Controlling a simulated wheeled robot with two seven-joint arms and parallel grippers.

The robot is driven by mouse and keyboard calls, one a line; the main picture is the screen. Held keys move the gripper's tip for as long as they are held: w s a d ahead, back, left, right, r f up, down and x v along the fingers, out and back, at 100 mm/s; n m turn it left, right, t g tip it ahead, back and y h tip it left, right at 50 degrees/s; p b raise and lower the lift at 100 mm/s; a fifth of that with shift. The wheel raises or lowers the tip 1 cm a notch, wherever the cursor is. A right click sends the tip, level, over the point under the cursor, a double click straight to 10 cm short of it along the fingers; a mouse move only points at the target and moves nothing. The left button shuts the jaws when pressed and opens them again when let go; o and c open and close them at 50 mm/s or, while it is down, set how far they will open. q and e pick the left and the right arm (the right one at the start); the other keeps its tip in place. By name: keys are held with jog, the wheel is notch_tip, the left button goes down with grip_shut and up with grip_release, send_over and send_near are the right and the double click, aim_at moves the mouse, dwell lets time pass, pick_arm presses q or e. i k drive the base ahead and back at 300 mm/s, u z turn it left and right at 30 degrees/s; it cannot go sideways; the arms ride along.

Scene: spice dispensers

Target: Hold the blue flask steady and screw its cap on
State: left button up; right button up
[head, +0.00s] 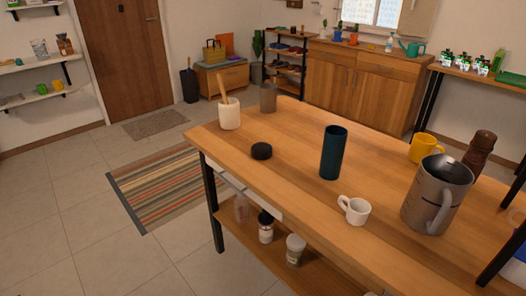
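The blue flask (333,153) is a tall, dark teal-blue cylinder standing upright on the wooden table, with its top open and no cap on it. A small round black cap (261,151) lies flat on the table to the left of the flask, apart from it and near the table's left edge. Neither of my grippers shows in the head view, and nothing touches the flask or the cap.
On the wooden table (290,190), a white mug (354,210) stands close in front of the flask. A large grey metal pitcher (437,195), yellow mug (422,148) and brown mill (479,152) stand to the right. A white crock (229,114) and grey cup (268,98) stand back left.

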aim_at(333, 149)
jog(key=k, duration=0.6)
jog(key=u, duration=0.85)
jog(key=i, duration=2.1)
jog(key=z, duration=0.85)
